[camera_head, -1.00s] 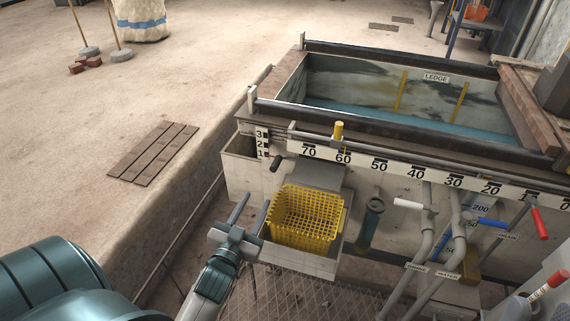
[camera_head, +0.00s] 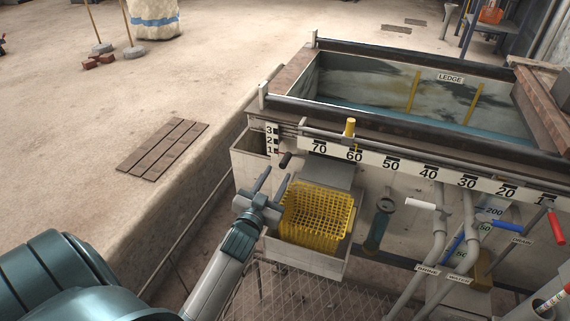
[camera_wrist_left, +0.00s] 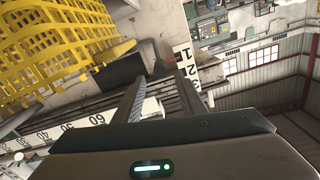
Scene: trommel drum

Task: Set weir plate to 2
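The short 1-2-3 scale (camera_head: 269,140) is on the near left corner of the tank. A black handle (camera_head: 286,159), which I take to be the weir plate's, sticks out just right of and below the 1. My left gripper (camera_head: 272,180) is open and empty, with its fingers just below and left of the handle, apparently not touching it. In the left wrist view the scale (camera_wrist_left: 186,68) lies beyond the open fingers (camera_wrist_left: 160,95). A small red mark (camera_wrist_left: 173,60) shows beside the 1 there. The plate itself cannot be made out. My right gripper is out of view.
A yellow basket (camera_head: 318,215) in a pale box stands just right of my left gripper. A long 70-to-10 scale (camera_head: 400,168) runs along the tank front, with a yellow-topped slider (camera_head: 350,127). White (camera_head: 420,203), blue and red (camera_head: 556,226) valve handles are at the right.

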